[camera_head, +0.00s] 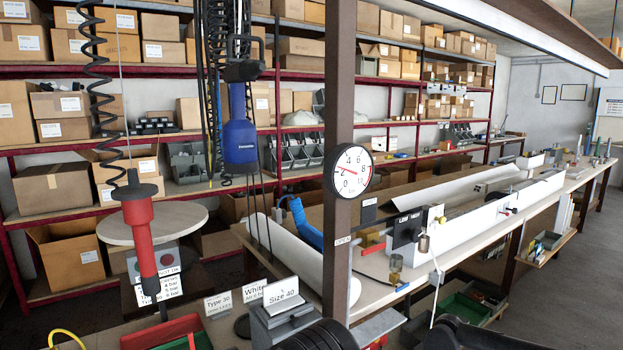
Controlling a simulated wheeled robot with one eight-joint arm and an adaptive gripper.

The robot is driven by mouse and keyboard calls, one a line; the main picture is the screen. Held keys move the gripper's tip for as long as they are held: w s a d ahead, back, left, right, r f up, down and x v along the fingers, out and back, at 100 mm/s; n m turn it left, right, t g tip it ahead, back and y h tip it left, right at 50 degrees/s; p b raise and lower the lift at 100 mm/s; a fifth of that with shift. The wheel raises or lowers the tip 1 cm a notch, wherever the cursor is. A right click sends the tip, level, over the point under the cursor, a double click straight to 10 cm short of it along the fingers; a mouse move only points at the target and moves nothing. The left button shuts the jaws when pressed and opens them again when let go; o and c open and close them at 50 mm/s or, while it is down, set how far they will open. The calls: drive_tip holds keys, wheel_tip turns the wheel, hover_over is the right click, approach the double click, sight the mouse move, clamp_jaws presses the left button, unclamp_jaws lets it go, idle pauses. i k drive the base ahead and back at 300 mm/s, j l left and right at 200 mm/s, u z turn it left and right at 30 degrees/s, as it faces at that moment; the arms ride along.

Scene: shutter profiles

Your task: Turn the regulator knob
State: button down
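A black box with white LOW and HIGH labels (407,229) is mounted at the front edge of the long workbench. A small metal cylinder (424,244) hangs at its right side. I cannot tell for sure which part is the regulator knob; it may be on this box. A round white pressure gauge (349,171) with a black rim and a red needle is fixed to the brown post, up and left of the box. No gripper fingers show. Dark rounded parts at the bottom edge may be my arm, well below the box.
The brown post (340,90) stands upright in the middle. A red tool (142,230) and a blue tool (239,140) hang on the left. The workbench (375,265) runs back right with long white profiles. Label stands (282,291) sit at the front. Box shelves fill the back.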

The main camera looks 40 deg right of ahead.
sight(415, 235)
drive_tip(key=z, duration=1.5)
drive_tip(key=l+z, duration=0.2)
drive_tip(key=l, duration=0.15)
drive_tip(key=i+l+z, duration=0.15)
drive_tip(key=l, duration=0.2)
